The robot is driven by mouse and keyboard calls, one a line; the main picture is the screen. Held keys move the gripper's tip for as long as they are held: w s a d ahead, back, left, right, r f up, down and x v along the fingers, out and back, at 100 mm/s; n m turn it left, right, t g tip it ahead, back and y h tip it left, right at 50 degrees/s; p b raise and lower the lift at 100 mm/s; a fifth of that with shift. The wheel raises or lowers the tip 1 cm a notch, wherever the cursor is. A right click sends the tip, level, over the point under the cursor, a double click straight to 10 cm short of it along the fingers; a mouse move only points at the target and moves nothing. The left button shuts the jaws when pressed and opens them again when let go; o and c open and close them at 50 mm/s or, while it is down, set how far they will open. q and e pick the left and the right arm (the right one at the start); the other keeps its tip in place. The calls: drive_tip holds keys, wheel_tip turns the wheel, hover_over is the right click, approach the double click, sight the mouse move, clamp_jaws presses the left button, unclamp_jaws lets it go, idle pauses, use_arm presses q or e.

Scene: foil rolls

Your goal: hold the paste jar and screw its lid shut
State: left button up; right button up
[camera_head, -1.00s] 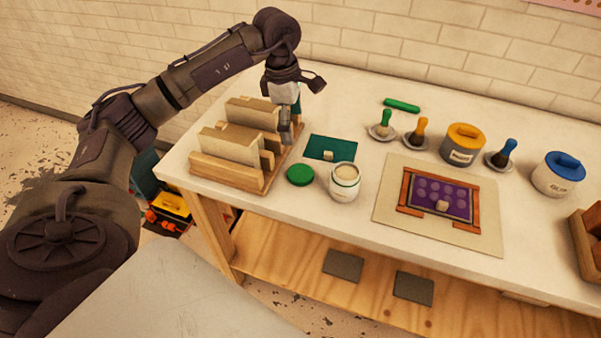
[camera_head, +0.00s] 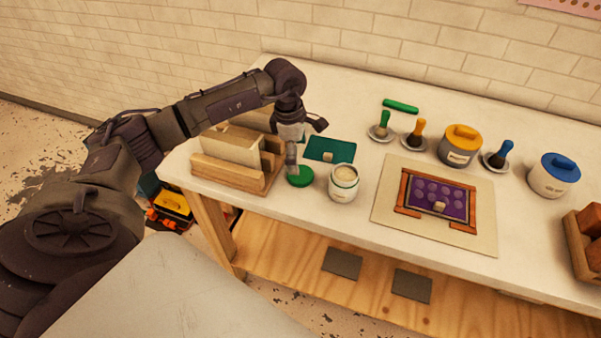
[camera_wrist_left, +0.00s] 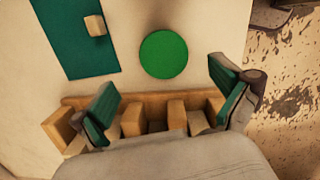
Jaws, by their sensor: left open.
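The paste jar (camera_head: 343,185) stands open and upright on the white table, pale paste showing at its mouth. Its round green lid (camera_head: 300,177) lies flat on the table to the left of the jar. In the left wrist view the lid (camera_wrist_left: 164,54) lies beyond and between the fingertips, untouched. My left gripper (camera_head: 291,163) points down close to the lid, at its upper left. Its two green-padded fingers (camera_wrist_left: 168,95) are spread wide and empty. The jar is outside the left wrist view. My right gripper is not in view.
A wooden rack (camera_head: 233,170) stands close to the left gripper. A teal card (camera_head: 329,148) with a small block lies behind the jar. To the right are a board with a purple panel (camera_head: 438,197), brushes, a yellow-lidded pot (camera_head: 460,146) and a blue-lidded pot (camera_head: 553,175).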

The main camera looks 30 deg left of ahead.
sight(300, 176)
use_arm(q)
drive_tip(key=f+p, duration=0.1)
drive_tip(key=f, duration=0.2)
drive_tip(key=f+p, duration=0.1)
drive_tip(key=shift+s+d+f+p, duration=0.15)
drive_tip(key=shift+d+f+p, duration=0.05)
drive_tip(key=shift+d+p, duration=0.2)
drive_tip(key=shift+f, duration=0.35)
drive_tip(key=c, duration=0.9)
